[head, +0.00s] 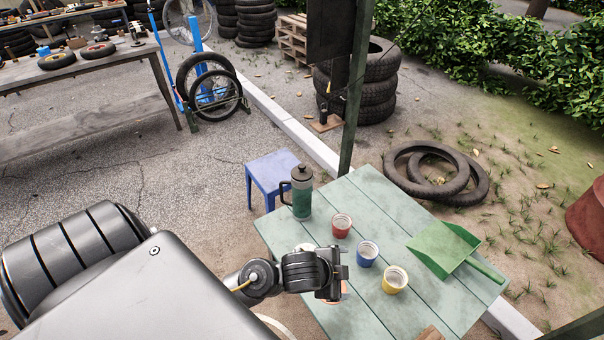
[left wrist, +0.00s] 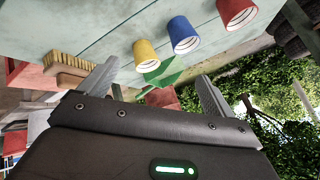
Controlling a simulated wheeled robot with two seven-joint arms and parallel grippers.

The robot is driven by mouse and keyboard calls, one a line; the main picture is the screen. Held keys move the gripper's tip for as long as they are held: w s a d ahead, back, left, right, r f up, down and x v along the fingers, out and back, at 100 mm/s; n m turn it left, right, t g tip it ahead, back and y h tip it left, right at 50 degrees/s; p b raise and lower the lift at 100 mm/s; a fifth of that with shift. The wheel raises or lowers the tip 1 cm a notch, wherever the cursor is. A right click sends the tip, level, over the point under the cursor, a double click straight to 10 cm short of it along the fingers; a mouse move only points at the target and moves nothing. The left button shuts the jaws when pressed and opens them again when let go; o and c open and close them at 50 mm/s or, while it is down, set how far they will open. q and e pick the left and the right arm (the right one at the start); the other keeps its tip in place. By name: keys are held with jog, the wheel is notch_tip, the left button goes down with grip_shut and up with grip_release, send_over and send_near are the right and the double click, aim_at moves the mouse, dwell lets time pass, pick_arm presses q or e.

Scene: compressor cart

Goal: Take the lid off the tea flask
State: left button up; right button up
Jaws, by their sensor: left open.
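The tea flask (head: 301,198) stands upright on the green table in the head view, near its back left corner. It has a dark green body and a dark handle on its left side. Its dark lid (head: 302,173) is on top. My left gripper (head: 342,272) is over the table, nearer the front than the flask and apart from it. In the left wrist view its two fingers (left wrist: 158,78) are spread with nothing between them. The flask is not visible in that view. My right gripper is not in view.
Red (head: 341,225), blue (head: 367,253) and yellow (head: 394,279) cups stand on the table (head: 375,190) right of the flask. A green dustpan (head: 443,247) lies at the right. A brush (left wrist: 68,70) shows in the left wrist view. A blue stool (head: 270,165) stands behind; a post (head: 353,100) rises behind the table.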

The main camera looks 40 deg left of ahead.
pick_arm(q)
jog(key=w+d+r+m+t+h, duration=0.1)
jog(key=w+d+r+m+h, duration=0.3)
jog(key=w+m, duration=0.6)
jog(key=m+g+y, duration=0.4)
jog(key=m+y, duration=0.3)
jog(key=m, duration=0.5)
send_near(300, 165)
jog(key=b+x, duration=0.1)
jog(key=x, duration=0.1)
jog(key=d+b+x, duration=0.1)
jog(key=x, duration=0.2)
jog(key=shift+w+r+b, duration=0.1)
jog(key=shift+w+b, duration=0.05)
jog(key=shift+b, duration=0.15)
jog(key=shift+w+a+f, duration=0.15)
jog(key=shift+a+f, duration=0.05)
jog(key=shift+f, duration=0.5)
jog(key=x, duration=0.4)
jog(key=shift+a+f, duration=0.25)
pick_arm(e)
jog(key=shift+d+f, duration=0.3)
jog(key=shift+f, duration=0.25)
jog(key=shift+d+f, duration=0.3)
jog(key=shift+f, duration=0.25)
